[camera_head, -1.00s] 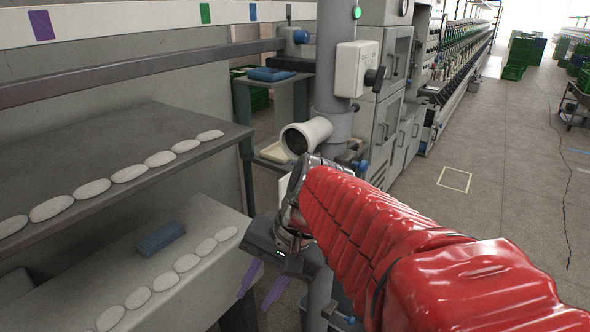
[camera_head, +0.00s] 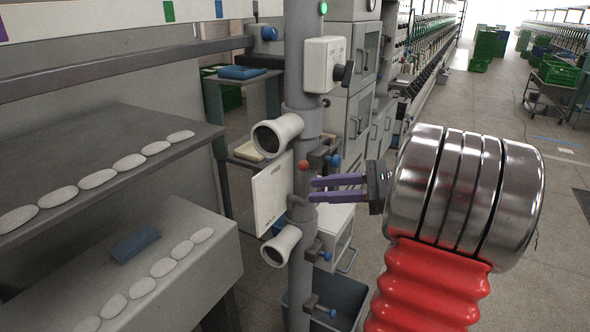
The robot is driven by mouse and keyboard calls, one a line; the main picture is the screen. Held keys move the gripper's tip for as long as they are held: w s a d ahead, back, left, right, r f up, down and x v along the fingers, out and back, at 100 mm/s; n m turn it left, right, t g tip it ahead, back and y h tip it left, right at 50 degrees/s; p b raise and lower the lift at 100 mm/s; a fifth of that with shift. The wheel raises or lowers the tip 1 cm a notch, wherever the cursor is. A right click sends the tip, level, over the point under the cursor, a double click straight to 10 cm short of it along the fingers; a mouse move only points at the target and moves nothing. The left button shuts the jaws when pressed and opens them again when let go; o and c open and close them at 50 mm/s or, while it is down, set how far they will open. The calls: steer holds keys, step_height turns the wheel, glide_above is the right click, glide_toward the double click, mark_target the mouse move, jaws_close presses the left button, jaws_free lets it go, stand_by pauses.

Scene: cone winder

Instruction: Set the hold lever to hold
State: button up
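A small lever with a red ball knob (camera_head: 302,166) sits on the grey vertical post, by the upper edge of a white plate (camera_head: 271,197). It looks like the hold lever; the plate's lettering is too small to read surely. My gripper (camera_head: 311,189) has purple fingers pointing left, parted one above the other, with nothing seen between them. Its tips are just right of and below the red knob, in front of the post. I cannot tell whether they touch anything. The lever's lower part is hard to make out.
White round guides (camera_head: 280,134) stick out from the post (camera_head: 299,110) above and below the plate. A white switch box (camera_head: 326,63) with a black handle is higher up. Blue-knobbed clamps (camera_head: 325,255) sit on the post. Grey shelves with white pads (camera_head: 97,179) stand at left.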

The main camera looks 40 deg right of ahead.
mark_target(304, 171)
steer(key=s+d+r+m+t+h, duration=0.1)
steer(key=s+d+m+t, duration=0.1)
steer(key=d, duration=0.6)
steer(key=shift+s+d+m+t, duration=0.15)
steer(key=shift+s+m+t, duration=0.35)
steer(key=shift+s, duration=0.4)
steer(key=shift+r, duration=0.1)
steer(key=x, duration=1.4)
steer(key=shift+r, duration=0.15)
steer(key=shift+c, duration=0.2)
jaws_close()
